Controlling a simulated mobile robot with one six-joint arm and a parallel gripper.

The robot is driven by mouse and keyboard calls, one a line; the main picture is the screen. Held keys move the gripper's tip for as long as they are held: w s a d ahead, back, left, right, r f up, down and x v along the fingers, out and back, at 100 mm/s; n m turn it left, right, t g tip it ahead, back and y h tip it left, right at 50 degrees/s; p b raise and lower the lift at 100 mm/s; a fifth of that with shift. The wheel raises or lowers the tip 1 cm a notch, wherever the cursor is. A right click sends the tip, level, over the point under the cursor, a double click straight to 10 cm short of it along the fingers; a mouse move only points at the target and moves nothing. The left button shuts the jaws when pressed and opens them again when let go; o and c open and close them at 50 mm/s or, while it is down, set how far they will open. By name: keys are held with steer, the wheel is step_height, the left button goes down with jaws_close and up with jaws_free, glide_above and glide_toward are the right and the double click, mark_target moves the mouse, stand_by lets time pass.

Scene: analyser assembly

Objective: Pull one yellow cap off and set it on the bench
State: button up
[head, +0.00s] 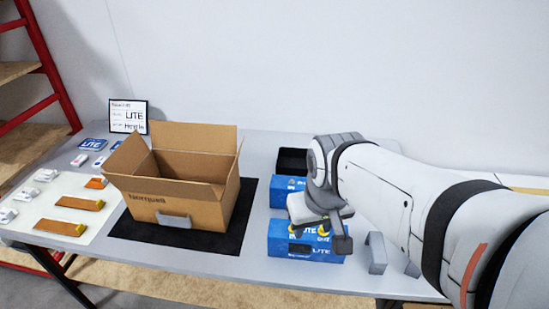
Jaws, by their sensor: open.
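A small yellow cap (323,230) shows at the top of the front blue box (290,250), right under my gripper. A second yellow spot (297,234) shows just left of it, partly hidden by my gripper. My gripper (320,236) is open and low over this box, with its fingers near the right-hand cap. I cannot tell whether a finger touches the cap. On the left of the bench (205,262), brown-orange pieces (78,203) (60,227) lie on a white sheet, with yellow at their right ends.
An open cardboard box (150,205) stands on a black mat (245,205) left of my gripper. Another blue box (283,190) and a black tray (291,162) stand behind. A grey bracket (376,253) stands to the right. Bare bench shows along the front edge.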

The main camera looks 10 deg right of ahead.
steer(key=w+f+n+g, duration=0.1)
steer(key=w+f+n, duration=0.1)
steer(key=w, duration=0.2)
steer(key=w+f+n, duration=0.2)
steer(key=w, duration=0.2)
steer(key=w+f+n+g, duration=0.1)
steer(key=w+f+n, duration=0.1)
steer(key=w, duration=0.3)
steer(key=shift+d+f+g+p, duration=0.2)
steer(key=shift+f+g+p, duration=0.1)
steer(key=shift+f+p, duration=0.1)
steer(key=shift+w+f+n, duration=0.25)
steer(key=shift+f+n, duration=0.05)
steer(key=shift+f, duration=3.85)
steer(key=shift+c, duration=0.4)
jaws_close()
steer(key=shift+r+p, duration=0.55)
steer(key=shift+r+p, duration=2.4)
steer(key=shift+r, duration=1)
